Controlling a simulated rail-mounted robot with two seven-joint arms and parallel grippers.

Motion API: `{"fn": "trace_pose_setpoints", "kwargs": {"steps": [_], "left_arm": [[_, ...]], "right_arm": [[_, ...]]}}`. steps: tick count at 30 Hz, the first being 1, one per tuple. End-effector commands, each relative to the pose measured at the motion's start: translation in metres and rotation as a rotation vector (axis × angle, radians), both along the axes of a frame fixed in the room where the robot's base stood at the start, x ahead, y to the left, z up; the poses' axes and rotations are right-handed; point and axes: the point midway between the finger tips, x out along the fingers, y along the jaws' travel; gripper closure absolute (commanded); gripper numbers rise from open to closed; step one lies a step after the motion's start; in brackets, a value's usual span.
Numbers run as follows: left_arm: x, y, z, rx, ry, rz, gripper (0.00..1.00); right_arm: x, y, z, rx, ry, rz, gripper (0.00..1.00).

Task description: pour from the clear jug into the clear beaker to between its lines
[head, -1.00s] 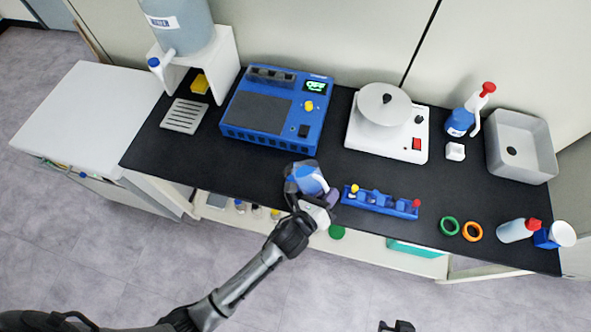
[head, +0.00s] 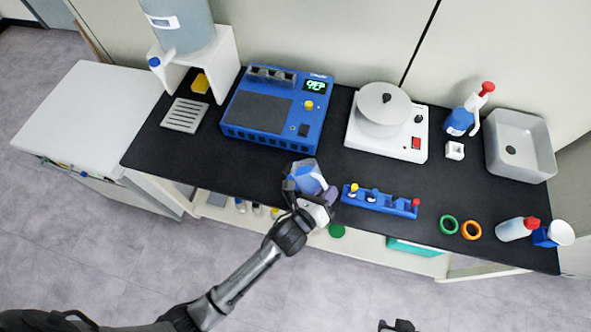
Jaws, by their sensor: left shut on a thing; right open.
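My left gripper (head: 310,197) is shut on a clear, bluish vessel (head: 301,172), which looks like the clear jug. It is at the front edge of the black counter, in front of the blue machine. The gripper and wrist hide much of its lower part, and I cannot tell its tilt or how full it is. I cannot make out a separate clear beaker or its lines. My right gripper (head: 398,326) shows only partly at the bottom edge, open and far from the counter.
A blue rack (head: 382,202) stands just right of the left gripper, with a purple-blue round thing (head: 330,195) between. Behind are the blue machine (head: 262,120) and a white device (head: 410,143). The left counter is clear.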

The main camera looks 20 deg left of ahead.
Motion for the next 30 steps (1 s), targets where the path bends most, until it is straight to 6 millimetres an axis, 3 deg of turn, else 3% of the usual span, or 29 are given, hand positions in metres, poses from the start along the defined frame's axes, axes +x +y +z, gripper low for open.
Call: {"fn": "trace_pose_setpoints", "kwargs": {"steps": [30], "left_arm": [[0.0017, 0.0023, 0.0081, -0.036, 0.015, -0.001, 1.0]], "right_arm": [[-0.0001, -0.0001, 0.006, 0.0, 0.001, 0.0, 0.57]]}}
